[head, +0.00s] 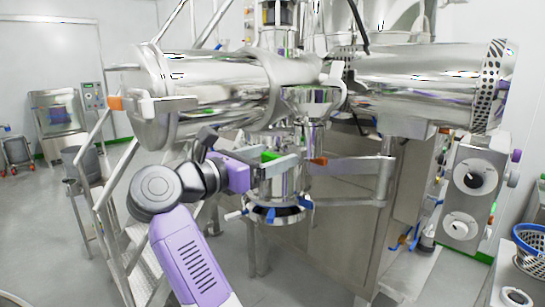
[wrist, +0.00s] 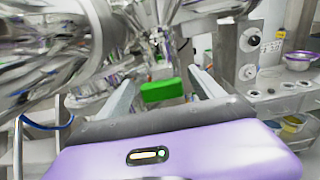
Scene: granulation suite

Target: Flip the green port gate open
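The green port gate (head: 270,155) shows as a small green piece on the steel port below the large horizontal vessel. In the wrist view it is a green block (wrist: 162,91) straight ahead, in the gap between my fingers. My gripper (head: 278,165) reaches in from the left at the height of the green piece. In the wrist view my gripper (wrist: 162,76) is open, with one grey finger on each side of the green block. I see no clear contact; the exact distance from fingers to gate cannot be told.
The polished vessel (head: 220,85) hangs just above my arm. A lower outlet with blue clamps (head: 275,212) is below the port. A steel bracket arm (head: 350,168) stands to the right, and stair rails (head: 100,190) to the left. Open floor lies at far left.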

